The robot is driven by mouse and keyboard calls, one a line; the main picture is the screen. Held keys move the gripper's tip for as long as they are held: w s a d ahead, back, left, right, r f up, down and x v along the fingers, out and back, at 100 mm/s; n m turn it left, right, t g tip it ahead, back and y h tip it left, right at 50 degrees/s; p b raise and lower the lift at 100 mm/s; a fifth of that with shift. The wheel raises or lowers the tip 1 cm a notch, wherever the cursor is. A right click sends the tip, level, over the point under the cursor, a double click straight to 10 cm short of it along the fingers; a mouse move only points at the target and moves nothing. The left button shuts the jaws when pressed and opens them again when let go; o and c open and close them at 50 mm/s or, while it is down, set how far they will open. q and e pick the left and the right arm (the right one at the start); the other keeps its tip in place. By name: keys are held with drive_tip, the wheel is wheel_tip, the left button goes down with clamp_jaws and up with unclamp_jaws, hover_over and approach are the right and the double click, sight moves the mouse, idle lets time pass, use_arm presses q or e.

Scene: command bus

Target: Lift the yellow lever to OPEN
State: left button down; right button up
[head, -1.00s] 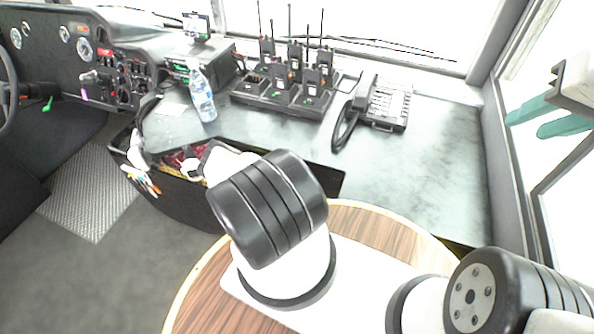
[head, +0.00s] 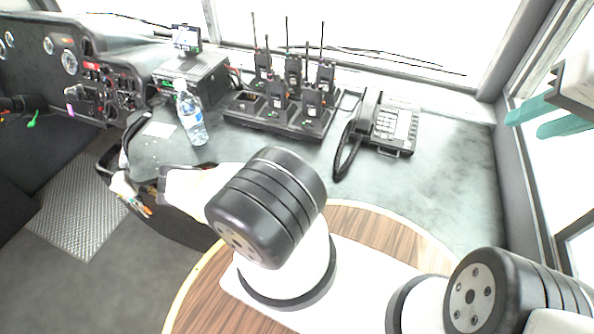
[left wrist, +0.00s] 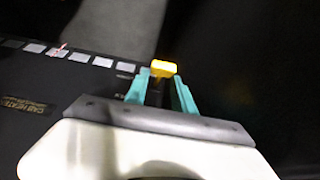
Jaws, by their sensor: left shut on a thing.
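In the left wrist view the yellow lever (left wrist: 164,68) shows as a small bright yellow piece at the tips of my left gripper (left wrist: 162,82). Its two teal fingers are shut on the lever, one on each side. The lever's lower part is hidden between the fingers. Beside it is a dark panel (left wrist: 75,75) with a row of pale switches and a label that reads in part "CAB HEAT". I cannot make out the lever or my left gripper in the head view. My right gripper (head: 548,116) is at the right edge of the head view, its teal fingers apart and empty.
On the grey counter (head: 450,190) stand a water bottle (head: 192,118), a charger rack (head: 262,118) with several radios, and a desk phone (head: 392,128). A dashboard (head: 85,85) is at the left. A wooden round table top (head: 365,220) lies below my arms. A dark bin (head: 185,225) is partly hidden.

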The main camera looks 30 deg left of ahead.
use_arm(q)
drive_tip(key=shift+w+a+r, duration=0.15)
drive_tip(key=shift+w+r, duration=0.1)
drive_tip(key=shift+w, duration=0.1)
drive_tip(key=c, duration=1)
unclamp_jaws()
drive_tip(key=shift+s, duration=0.1)
drive_tip(key=shift+c, duration=0.2)
drive_tip(key=shift+f, duration=0.1)
drive_tip(key=shift+s, duration=0.1)
drive_tip(key=v, duration=0.3)
drive_tip(key=s+d, duration=0.1)
drive_tip(key=s, duration=1.1)
drive_tip(key=shift+d, duration=0.25)
